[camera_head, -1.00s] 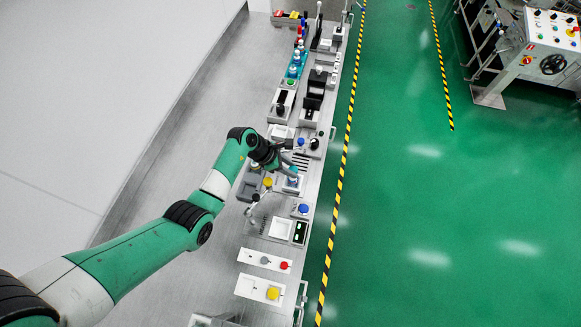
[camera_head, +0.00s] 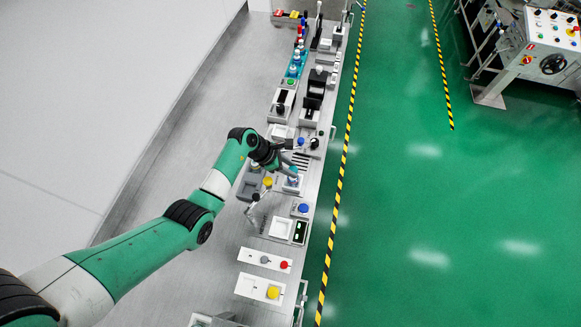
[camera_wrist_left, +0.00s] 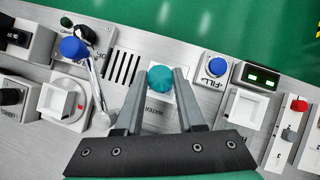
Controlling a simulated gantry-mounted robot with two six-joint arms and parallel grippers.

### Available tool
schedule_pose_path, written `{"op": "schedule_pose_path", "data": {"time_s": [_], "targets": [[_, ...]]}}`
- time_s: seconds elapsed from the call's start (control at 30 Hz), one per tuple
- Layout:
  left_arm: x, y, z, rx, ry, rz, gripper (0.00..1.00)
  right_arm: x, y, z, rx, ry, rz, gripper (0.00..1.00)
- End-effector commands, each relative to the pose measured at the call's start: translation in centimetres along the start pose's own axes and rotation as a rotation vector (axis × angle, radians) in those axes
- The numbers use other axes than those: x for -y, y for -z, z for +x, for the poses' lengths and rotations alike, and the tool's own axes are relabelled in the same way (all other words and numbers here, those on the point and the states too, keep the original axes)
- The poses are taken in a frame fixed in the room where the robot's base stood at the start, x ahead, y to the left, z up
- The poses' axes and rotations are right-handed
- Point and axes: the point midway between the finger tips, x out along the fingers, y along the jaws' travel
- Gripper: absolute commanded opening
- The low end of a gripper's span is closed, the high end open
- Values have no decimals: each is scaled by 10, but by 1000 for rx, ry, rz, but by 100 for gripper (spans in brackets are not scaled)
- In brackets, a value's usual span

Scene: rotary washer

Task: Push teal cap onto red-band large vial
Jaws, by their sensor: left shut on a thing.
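A teal cap (camera_wrist_left: 160,79) sits between the tips of my left gripper (camera_wrist_left: 160,84) in the left wrist view. The gripper is shut on it, one finger on each side. In the head view my left gripper (camera_head: 291,171) is small, over a station on the bench, and the cap shows only as a small bluish spot. A white square station labelled WATER (camera_wrist_left: 160,111) lies below the cap in the wrist view. I cannot make out the red-band large vial under the cap. My right gripper is not in view.
A lever with a blue knob (camera_wrist_left: 73,48) stands to the left of the gripper. A blue FILL button (camera_wrist_left: 217,66) and a green-lit display (camera_wrist_left: 262,77) lie to the right. A vent grille (camera_wrist_left: 123,68) is beside the left finger. Several devices line the bench.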

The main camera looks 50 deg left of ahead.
Motion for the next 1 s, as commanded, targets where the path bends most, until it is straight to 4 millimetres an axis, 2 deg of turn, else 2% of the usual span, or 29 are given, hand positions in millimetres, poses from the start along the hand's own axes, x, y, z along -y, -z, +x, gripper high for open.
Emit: {"op": "schedule_pose_path", "data": {"time_s": [1.0], "targets": [[0,6,10,0,0,0,0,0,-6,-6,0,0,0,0]]}}
